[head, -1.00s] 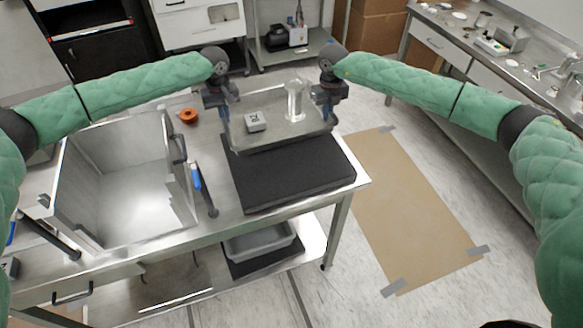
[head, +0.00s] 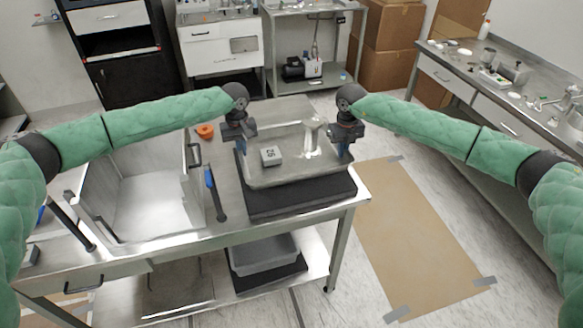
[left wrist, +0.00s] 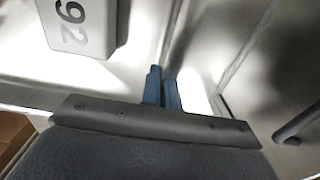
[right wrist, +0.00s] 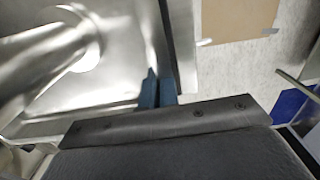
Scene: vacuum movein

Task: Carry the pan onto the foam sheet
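In the pan are a grey block with dark digits (head: 271,156) and an upright shiny metal piece (head: 311,137). My left gripper (head: 240,147) is shut on the pan's left wall, its blue fingertips (left wrist: 162,88) close together. My right gripper (head: 345,149) is shut on the right wall; its fingertips also show in the right wrist view (right wrist: 157,90).
An open metal bin (head: 150,190) stands left on the steel table. A grey tub (head: 262,255) sits on the lower shelf. Floor is open to the right.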

